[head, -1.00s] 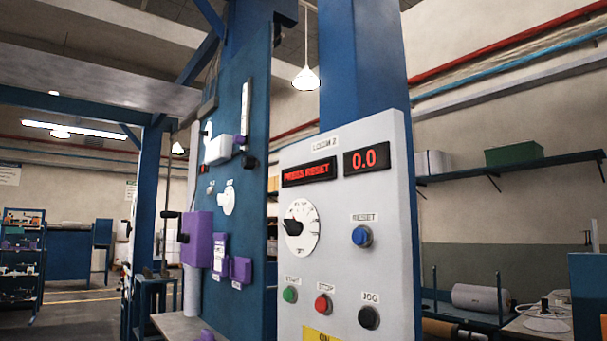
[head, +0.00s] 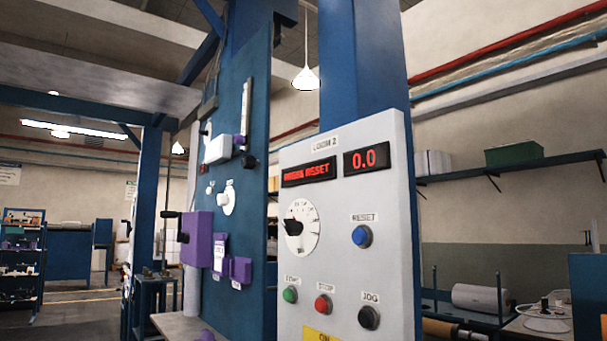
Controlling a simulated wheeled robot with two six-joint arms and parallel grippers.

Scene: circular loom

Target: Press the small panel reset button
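The blue reset button (head: 361,236) sits on the right part of the light grey control panel (head: 345,270), under a small RESET label. The panel's left red display (head: 309,172) shows text that looks like PRESS RESET, and the right display (head: 366,160) reads 0.0. A dial (head: 300,226) with a black knob is left of the button. Below are a green button (head: 290,294), a red button (head: 323,304) and a black JOG button (head: 369,317). Neither of my grippers shows in the head view, and nothing touches the reset button.
A blue board (head: 240,120) with purple and white fittings stands left of the panel. A purple box (head: 197,238) juts out from it. A shelf (head: 510,165) with a green box and a bench with a white roll (head: 480,298) are at right. The space before the panel looks clear.

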